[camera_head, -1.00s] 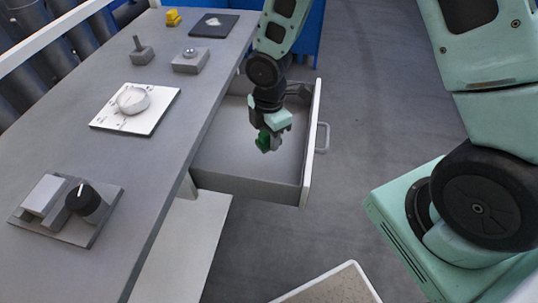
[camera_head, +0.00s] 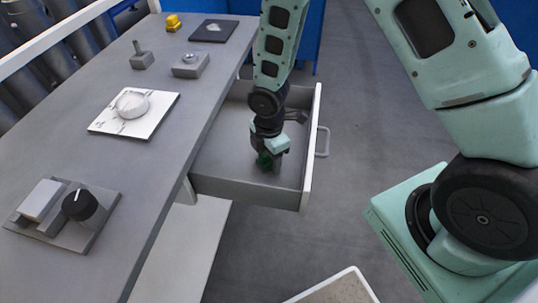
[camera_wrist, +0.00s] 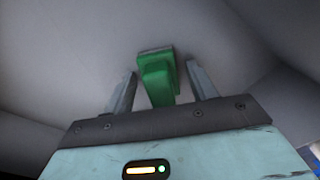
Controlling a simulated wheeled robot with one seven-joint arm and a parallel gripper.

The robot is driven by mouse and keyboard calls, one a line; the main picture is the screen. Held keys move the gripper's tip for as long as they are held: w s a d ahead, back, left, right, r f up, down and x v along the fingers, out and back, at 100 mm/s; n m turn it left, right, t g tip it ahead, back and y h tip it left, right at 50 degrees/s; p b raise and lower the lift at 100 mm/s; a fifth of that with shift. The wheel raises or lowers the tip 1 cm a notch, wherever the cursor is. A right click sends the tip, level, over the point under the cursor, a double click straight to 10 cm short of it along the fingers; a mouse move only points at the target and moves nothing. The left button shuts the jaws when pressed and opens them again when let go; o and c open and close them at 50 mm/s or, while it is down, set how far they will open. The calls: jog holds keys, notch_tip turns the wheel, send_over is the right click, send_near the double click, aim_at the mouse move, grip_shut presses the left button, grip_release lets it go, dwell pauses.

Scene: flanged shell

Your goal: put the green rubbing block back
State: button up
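The green rubbing block (camera_head: 264,160) is low inside the open drawer (camera_head: 245,186), seemingly on its floor, and partly hidden by my gripper (camera_head: 267,158) in the head view. In the wrist view the block (camera_wrist: 157,76) lies between the two fingers of my gripper (camera_wrist: 160,72). A gap shows on each side of the block, so the fingers are open around it and not pressing on it.
The grey bench (camera_head: 160,165) left of the drawer holds a white board with a round dish (camera_head: 132,103), a black-knobbed fixture (camera_head: 80,204), small grey blocks, a yellow item (camera_head: 173,22) and a dark mat (camera_head: 214,31).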

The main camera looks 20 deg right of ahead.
notch_tip(320, 180, up, 12)
jog(key=p, duration=0.2)
jog(key=s+a+r+m, duration=0.3)
jog(key=s+r+m, duration=0.3)
jog(key=s, duration=0.4)
jog(key=s+a+r+m, duration=0.3)
jog(key=s+r+m, duration=0.3)
jog(key=s, duration=0.4)
jog(key=shift+a+r+y, duration=0.2)
jog(key=shift+r+y, duration=0.1)
jog(key=shift+r, duration=0.55)
